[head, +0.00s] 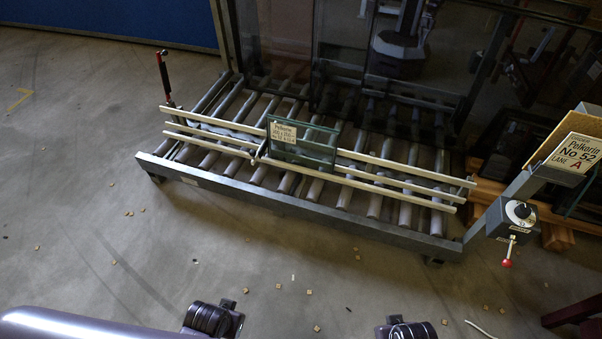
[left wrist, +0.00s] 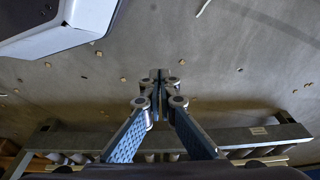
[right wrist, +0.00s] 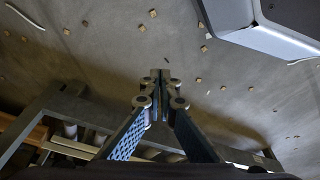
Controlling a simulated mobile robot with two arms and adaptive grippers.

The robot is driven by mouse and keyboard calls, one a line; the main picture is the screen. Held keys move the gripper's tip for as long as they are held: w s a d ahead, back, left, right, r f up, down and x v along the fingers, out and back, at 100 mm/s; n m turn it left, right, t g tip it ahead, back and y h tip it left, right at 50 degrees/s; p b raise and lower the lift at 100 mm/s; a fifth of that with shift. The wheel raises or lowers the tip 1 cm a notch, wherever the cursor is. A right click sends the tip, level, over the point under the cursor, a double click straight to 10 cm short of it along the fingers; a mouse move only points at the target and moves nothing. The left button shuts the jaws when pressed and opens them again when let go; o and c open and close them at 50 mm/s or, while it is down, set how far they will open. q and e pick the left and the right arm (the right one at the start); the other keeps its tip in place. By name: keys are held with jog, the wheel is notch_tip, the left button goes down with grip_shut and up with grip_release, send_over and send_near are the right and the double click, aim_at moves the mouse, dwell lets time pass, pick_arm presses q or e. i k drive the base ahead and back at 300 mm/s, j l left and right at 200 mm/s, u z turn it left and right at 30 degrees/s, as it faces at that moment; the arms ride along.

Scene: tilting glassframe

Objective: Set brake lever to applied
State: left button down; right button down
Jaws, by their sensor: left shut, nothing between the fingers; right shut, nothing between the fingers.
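A lever with a red grip (head: 163,70) stands upright at the back left corner of the roller frame. A second, smaller lever with a red ball knob (head: 507,262) hangs down from a grey control box (head: 515,217) with a dial, at the right end. My right gripper (right wrist: 160,75) is shut and empty in the right wrist view. Both are apart from both levers.
The roller frame (head: 290,205) carries pale rails and a small glass pane (head: 302,147) with a label. A large dark glass panel (head: 340,45) rises behind. A sign (head: 575,152) stands at right. The floor in front is open, with scattered small chips.

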aim_at(507, 262)
jog(key=k, duration=0.1)
jog(key=z, duration=1.65)
